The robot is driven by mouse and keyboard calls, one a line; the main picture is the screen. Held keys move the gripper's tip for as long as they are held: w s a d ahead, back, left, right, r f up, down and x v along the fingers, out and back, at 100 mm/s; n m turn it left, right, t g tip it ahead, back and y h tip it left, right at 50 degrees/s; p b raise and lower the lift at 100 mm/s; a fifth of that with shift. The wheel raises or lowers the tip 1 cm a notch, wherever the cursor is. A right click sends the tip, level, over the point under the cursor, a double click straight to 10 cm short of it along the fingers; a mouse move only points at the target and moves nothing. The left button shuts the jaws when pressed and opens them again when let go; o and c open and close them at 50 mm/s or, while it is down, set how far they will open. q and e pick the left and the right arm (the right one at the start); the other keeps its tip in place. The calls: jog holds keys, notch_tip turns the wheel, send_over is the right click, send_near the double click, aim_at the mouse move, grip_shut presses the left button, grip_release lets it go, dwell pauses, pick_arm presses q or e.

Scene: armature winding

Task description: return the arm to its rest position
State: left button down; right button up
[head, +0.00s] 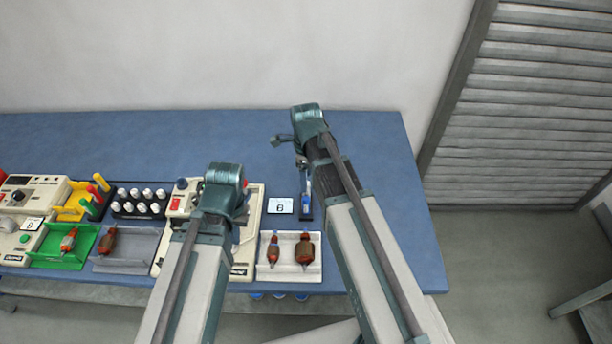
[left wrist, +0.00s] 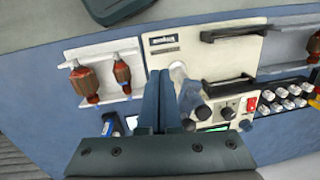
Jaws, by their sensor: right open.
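My left gripper (head: 240,214) is over the cream winding machine (head: 247,258), with its arm coming up from the bottom of the head view. In the left wrist view its two blue fingers (left wrist: 160,85) lie together with nothing visible between them. The arm hides part of the machine. My right gripper (head: 284,138) is further back and to the right, over the blue table (head: 365,150). It is open, and no held object shows; its fingers are small and partly hidden by the wrist.
A white tray (head: 290,275) holds two armatures right of the machine. A small display (head: 280,206) and a blue-handled tool (head: 307,188) lie behind it. To the left are a grey tray (head: 125,266), a green tray (head: 45,258) and a rack of white spools (head: 128,212). The table's back is clear.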

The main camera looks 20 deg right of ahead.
jog(key=s+a+n, duration=0.5)
jog(key=s+n, duration=0.2)
jog(key=n, duration=0.6)
jog(key=s+a+f+n+h+b, duration=0.1)
jog(key=s+a+n, duration=0.4)
jog(key=n, duration=0.9)
jog(key=shift+s+a, duration=0.25)
jog(key=shift+s, duration=0.9)
